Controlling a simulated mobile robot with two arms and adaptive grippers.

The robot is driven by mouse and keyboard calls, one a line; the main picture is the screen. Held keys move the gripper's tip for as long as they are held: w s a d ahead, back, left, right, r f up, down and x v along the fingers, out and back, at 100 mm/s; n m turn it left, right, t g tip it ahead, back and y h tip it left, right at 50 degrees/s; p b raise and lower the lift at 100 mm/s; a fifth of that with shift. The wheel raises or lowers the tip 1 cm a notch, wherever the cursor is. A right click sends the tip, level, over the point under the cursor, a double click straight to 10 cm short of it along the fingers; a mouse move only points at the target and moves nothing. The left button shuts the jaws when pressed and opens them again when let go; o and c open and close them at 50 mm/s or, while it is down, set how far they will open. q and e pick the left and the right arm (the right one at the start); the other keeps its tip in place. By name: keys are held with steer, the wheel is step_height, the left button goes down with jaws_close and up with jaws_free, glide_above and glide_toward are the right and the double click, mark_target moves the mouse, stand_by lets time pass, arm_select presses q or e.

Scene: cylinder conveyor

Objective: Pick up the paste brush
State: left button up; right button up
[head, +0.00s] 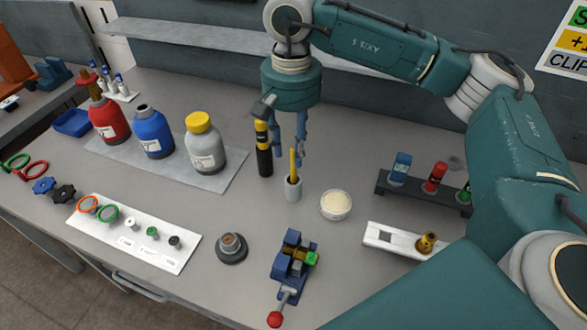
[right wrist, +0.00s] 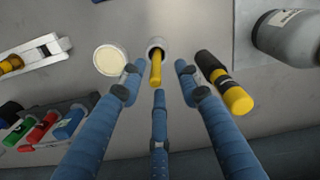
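The paste brush (head: 293,163) shows as a yellow stick standing upright in a small grey cup (head: 293,190) in the middle of the bench. In the right wrist view the yellow brush (right wrist: 156,70) rises from the cup (right wrist: 155,44) between my spread fingers. My right gripper (head: 288,152) points down from above with its blue fingers open, at the height of the brush's upper part. It also shows in the right wrist view (right wrist: 158,82), its three fingers apart and holding nothing. Whether a finger touches the brush cannot be told. My left gripper is not in view.
A black-and-yellow cylinder (head: 264,155) stands close left of my fingers. A dish of pale powder (head: 335,205) sits close right of the cup. A blue vise (head: 290,255) is nearer the front. Bottles (head: 205,145) stand left; a dark rack (head: 420,192) stands right.

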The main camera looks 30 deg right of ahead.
steer(key=f+p, duration=0.1)
steer(key=f, duration=0.2)
steer(key=shift+s+f+p, duration=0.3)
steer(key=shift+s+p, duration=0.05)
steer(key=shift+f, duration=0.5)
steer(key=shift+w, duration=0.1)
jaws_close()
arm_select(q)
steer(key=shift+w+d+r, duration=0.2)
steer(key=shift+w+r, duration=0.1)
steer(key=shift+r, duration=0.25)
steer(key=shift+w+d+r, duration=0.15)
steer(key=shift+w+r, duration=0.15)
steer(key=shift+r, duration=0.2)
arm_select(e)
steer(key=shift+r, duration=0.6)
step_height(320, 180, up, 11)
steer(key=b, duration=0.2)
steer(key=shift+r+b, duration=0.1)
steer(key=shift+b, duration=0.2)
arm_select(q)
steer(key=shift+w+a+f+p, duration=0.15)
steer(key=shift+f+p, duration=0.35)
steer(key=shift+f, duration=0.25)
arm_select(e)
step_height(320, 180, up, 8)
glide_above(293, 159)
steer(key=shift+w+d+f, duration=0.2)
steer(key=shift+w+d, duration=0.05)
steer(key=shift+w, duration=0.05)
